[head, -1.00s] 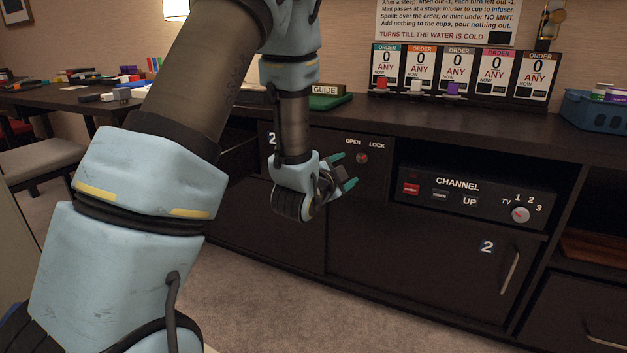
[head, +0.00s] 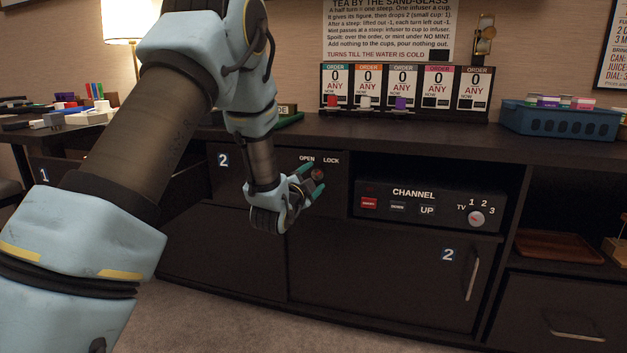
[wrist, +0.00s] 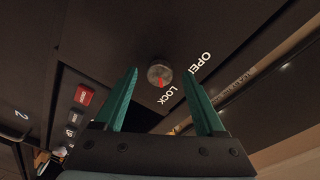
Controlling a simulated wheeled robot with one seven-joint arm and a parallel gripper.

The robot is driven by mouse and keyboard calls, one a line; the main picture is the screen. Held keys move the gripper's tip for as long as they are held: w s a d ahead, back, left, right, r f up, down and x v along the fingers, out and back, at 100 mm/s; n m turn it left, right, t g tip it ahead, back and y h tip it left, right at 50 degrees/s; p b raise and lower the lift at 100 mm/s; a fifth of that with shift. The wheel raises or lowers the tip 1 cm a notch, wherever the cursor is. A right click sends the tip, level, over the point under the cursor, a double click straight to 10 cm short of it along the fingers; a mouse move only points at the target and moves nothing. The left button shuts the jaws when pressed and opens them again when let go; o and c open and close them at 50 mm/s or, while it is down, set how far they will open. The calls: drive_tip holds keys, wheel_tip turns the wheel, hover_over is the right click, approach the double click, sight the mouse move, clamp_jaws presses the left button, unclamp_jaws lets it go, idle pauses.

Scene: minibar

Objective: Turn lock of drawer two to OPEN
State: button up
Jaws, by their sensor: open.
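The lock of drawer two is a small round metal knob (head: 318,174) at the right of the drawer front (head: 335,190), under the words OPEN and LOCK. In the wrist view the knob (wrist: 159,75) shows whole, and its red mark is on the side towards LOCK. My gripper (head: 311,180) is open and empty in front of the knob. In the wrist view its green fingers (wrist: 162,72) frame the knob, one tip on each side. I cannot tell the remaining gap to the knob, and I see no contact.
The channel panel (head: 428,203) with its buttons and dial sits right of the drawer. The counter edge (head: 400,137) runs above, with order cards (head: 404,85) and a blue basket (head: 560,120) on it. A door (head: 390,260) marked 2 lies below.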

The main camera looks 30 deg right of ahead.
drive_tip(key=shift+w+d, duration=0.2)
clamp_jaws()
idle(0.6)
